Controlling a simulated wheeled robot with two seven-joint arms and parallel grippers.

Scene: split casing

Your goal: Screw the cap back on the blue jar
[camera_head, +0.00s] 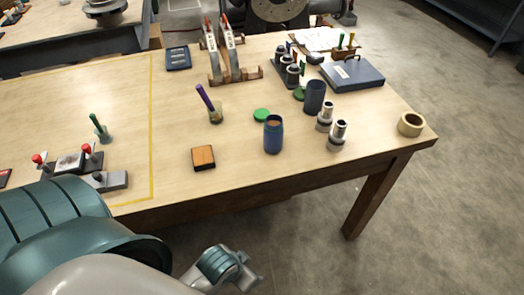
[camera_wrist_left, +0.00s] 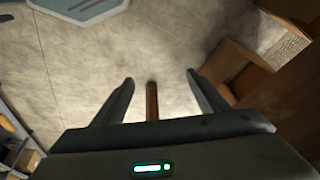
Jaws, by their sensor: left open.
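The blue jar (camera_head: 273,135) stands upright on the table near its front edge in the head view. Its top is open, with brownish contents showing. A green cap (camera_head: 262,115) lies flat on the table just behind and left of the jar, apart from it. A second green disc (camera_head: 300,94) lies farther back, beside a dark cylinder. My left gripper (camera_wrist_left: 160,79) is open and empty in the left wrist view, with floor beyond its fingers; neither jar nor cap shows there.
A dark cylinder (camera_head: 314,97) and two metal-topped pieces (camera_head: 337,136) stand right of the jar. An orange-topped block (camera_head: 203,157) lies left, and a cup with a purple tool (camera_head: 215,114) behind it. A tape roll (camera_head: 410,124) sits at the right corner.

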